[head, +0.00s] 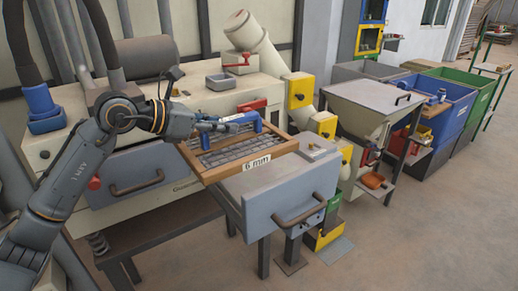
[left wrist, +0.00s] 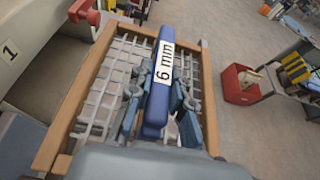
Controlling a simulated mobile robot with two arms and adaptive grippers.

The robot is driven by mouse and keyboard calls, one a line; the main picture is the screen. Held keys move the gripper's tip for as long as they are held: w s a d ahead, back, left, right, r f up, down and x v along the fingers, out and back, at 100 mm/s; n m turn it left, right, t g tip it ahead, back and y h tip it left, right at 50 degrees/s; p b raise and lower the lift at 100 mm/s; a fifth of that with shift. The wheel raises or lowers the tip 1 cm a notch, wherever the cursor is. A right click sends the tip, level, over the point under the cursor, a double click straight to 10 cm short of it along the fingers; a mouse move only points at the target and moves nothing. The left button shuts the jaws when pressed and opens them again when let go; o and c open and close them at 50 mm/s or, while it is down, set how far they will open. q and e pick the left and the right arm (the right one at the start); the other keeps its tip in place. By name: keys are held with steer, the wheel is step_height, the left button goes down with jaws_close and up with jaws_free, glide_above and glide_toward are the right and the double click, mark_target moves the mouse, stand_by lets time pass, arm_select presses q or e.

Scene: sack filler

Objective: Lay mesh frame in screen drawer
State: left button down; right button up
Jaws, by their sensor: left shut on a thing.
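The mesh frame has a wooden border (head: 200,170) around a grey wire mesh, a blue handle across it (head: 256,122) and a "6 mm" label on its front rail. My left gripper (head: 222,126) is shut on the blue handle from above. The left wrist view also shows the handle (left wrist: 166,38), labelled "6 mm", between the fingers. The frame is over the pulled-out screen drawer, whose grey front (head: 285,195) has a bar handle. The frame hides most of the drawer's inside, and I cannot tell whether it touches the drawer. My right gripper is not in view.
The cream machine body (head: 60,140) stands behind, with a second, closed grey drawer (head: 130,172) left of the open one. A hopper on a stand (head: 375,105) and a blue bin (head: 440,115) stand to the right. Open floor lies at front right.

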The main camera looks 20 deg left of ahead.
mark_target(251, 137)
arm_select(q)
steer(key=x, duration=0.2)
steer(key=p+x, duration=0.1)
steer(key=x, duration=0.1)
steer(key=shift+w+r, duration=0.15)
steer(key=shift+w, duration=0.3)
steer(key=w+f, duration=0.1)
steer(key=w+d+f+p, duration=0.1)
steer(key=f, duration=0.1)
steer(key=w+f, duration=0.1)
steer(key=f, duration=0.1)
steer(key=shift+w+d+f+p, duration=0.1)
steer(key=shift+w+d+p, duration=0.2)
steer(key=shift+d+p, duration=0.1)
steer(key=shift+w+f, duration=0.15)
steer(key=shift+f, duration=0.1)
steer(key=f, duration=0.1)
steer(key=f+p, duration=0.1)
steer(key=f, duration=0.1)
steer(key=shift+w+d+f+p, duration=0.1)
steer(key=shift+w+d+p, duration=0.2)
steer(key=shift+p, duration=0.1)
steer(key=shift+a+f, duration=0.1)
steer(key=shift+f, duration=0.15)
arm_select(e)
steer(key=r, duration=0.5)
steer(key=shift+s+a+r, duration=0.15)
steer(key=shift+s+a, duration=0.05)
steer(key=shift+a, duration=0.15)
